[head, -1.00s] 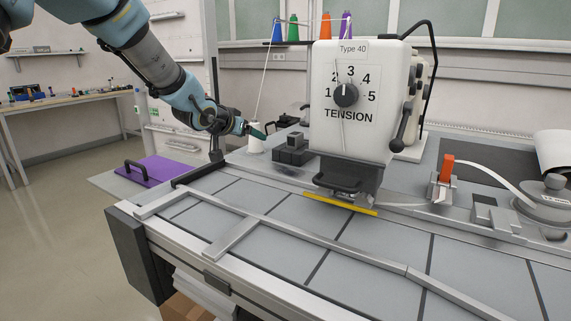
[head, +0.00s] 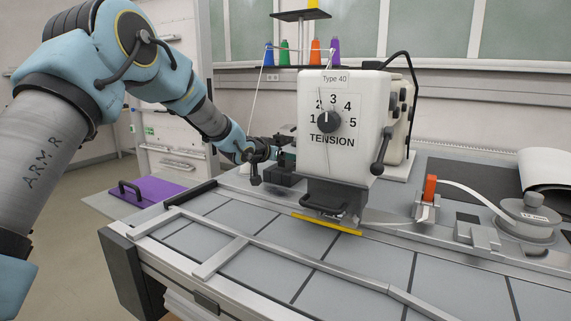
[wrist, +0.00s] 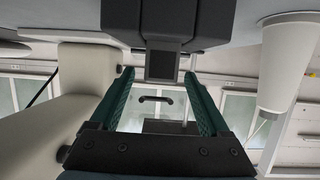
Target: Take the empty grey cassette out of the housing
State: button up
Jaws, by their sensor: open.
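In the wrist view a small block with a dark grey face, which looks like the grey cassette (wrist: 163,66), projects from a wider black block, likely the housing (wrist: 165,18). My gripper (wrist: 158,80) is open, with one teal finger on each side of the grey block; I cannot tell whether they touch it. In the head view my gripper (head: 286,157) is over the dark housing (head: 281,178), left of the white machine, and hides most of the cassette. Whether the cassette is empty cannot be seen.
The white sewing machine (head: 343,140) stands close on the right in the head view. A white thread cone (wrist: 286,65) is close beside my gripper in the wrist view. A purple board (head: 160,192) with a black handle lies at left.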

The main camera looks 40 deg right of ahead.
jog(key=shift+x, duration=0.9)
grip_shut()
